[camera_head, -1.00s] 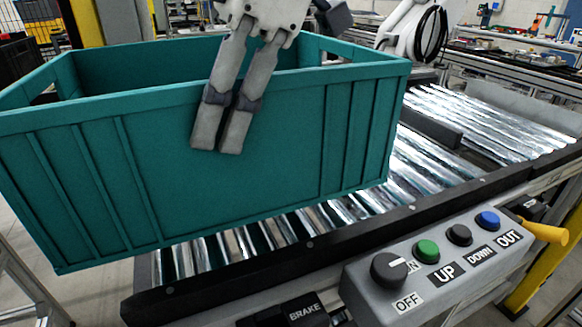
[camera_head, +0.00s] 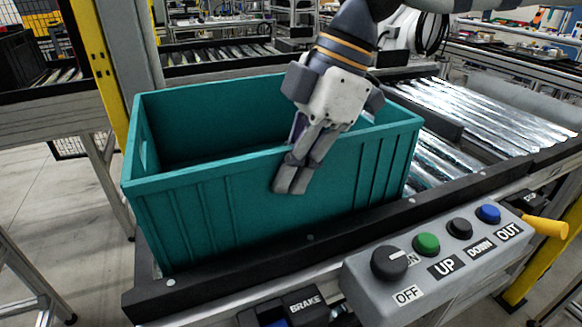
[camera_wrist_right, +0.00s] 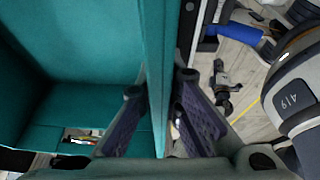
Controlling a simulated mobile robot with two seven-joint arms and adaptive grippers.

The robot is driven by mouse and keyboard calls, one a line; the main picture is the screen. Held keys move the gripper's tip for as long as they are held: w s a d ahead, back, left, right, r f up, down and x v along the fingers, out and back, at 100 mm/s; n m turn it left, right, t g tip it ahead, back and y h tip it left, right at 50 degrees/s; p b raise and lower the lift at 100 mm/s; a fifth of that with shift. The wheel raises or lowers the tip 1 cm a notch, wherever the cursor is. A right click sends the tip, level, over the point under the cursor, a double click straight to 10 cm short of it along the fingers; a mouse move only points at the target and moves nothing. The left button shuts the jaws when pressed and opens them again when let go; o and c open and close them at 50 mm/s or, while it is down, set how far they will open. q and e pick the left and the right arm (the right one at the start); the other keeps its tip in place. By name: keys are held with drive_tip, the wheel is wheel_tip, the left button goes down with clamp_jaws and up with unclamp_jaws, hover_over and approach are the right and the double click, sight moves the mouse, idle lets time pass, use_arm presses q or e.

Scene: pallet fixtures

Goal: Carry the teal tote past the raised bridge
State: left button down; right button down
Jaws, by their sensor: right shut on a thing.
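The teal tote (camera_head: 225,205) is upright over the near end of the roller conveyor (camera_head: 430,165). Its lower edge is hidden behind the black side rail, so I cannot tell whether it touches the rollers. My right gripper (camera_head: 291,186) reaches down from above and is shut on the tote's near long wall. In the right wrist view, the tote wall (camera_wrist_right: 153,70) runs between the two fingers (camera_wrist_right: 160,118), one inside and one outside. The tote's inside looks empty where it shows. My left gripper is out of view. I cannot clearly pick out a raised bridge.
The black side rail (camera_head: 345,232) runs along the conveyor's near side. A grey control box (camera_head: 440,250) with a knob and buttons stands in front, with a yellow handle (camera_head: 545,228). A yellow-edged post (camera_head: 105,75) rises behind the tote at left. Shiny rollers (camera_head: 490,125) lie bare at right.

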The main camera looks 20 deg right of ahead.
drive_tip(key=shift+r, duration=0.1)
drive_tip(key=c, duration=1.8)
unclamp_jaws()
drive_tip(key=shift+o, duration=0.2)
drive_tip(key=v, duration=1.1)
drive_tip(key=shift+d+r, duration=0.15)
drive_tip(key=shift+r, duration=0.25)
